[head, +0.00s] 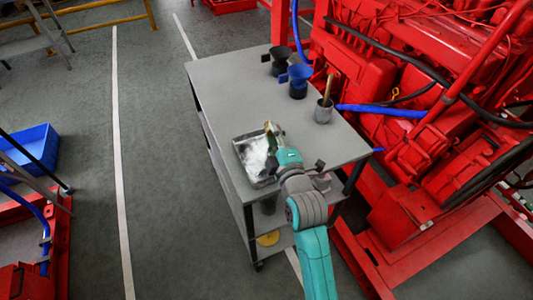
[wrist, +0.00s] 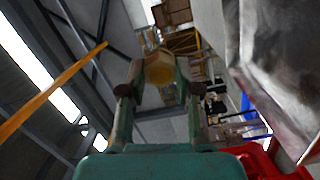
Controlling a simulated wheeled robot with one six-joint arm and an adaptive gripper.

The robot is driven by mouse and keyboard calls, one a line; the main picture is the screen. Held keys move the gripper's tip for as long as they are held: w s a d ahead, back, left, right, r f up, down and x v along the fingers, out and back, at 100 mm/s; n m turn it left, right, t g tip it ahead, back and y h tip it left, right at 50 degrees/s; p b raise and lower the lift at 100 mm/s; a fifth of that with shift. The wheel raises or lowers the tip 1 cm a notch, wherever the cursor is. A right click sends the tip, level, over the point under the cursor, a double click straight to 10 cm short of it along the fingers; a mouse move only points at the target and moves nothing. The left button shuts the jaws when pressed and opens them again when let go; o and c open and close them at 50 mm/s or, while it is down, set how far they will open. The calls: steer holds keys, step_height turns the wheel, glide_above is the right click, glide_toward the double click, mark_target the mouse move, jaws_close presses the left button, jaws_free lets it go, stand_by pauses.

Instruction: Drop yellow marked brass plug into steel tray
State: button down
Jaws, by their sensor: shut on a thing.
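My gripper (head: 272,131) is at the near left part of the grey cart, at the right edge of the steel tray (head: 237,146). In the wrist view my gripper (wrist: 160,75) is shut on a yellowish brass plug (wrist: 160,68), held between the fingertips. Its yellow mark cannot be told apart clearly. The tray is shallow and holds something white and crumpled (head: 256,155). My arm hides part of the tray's right side. Whether the plug is over the tray or just beside it cannot be told.
The grey cart top (head: 225,85) is clear at its far left. A black funnel-like cup (head: 279,62), a blue one (head: 298,82) and a grey cup with a brush-like handle (head: 324,108) stand along its right side. The red engine (head: 400,80) stands close on the right.

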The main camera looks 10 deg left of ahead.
steer(key=shift+f, duration=2.15)
steer(key=c, duration=0.7)
jaws_free()
steer(key=v, duration=1.2)
steer(key=shift+d, duration=0.1)
steer(key=shift+f, duration=0.1)
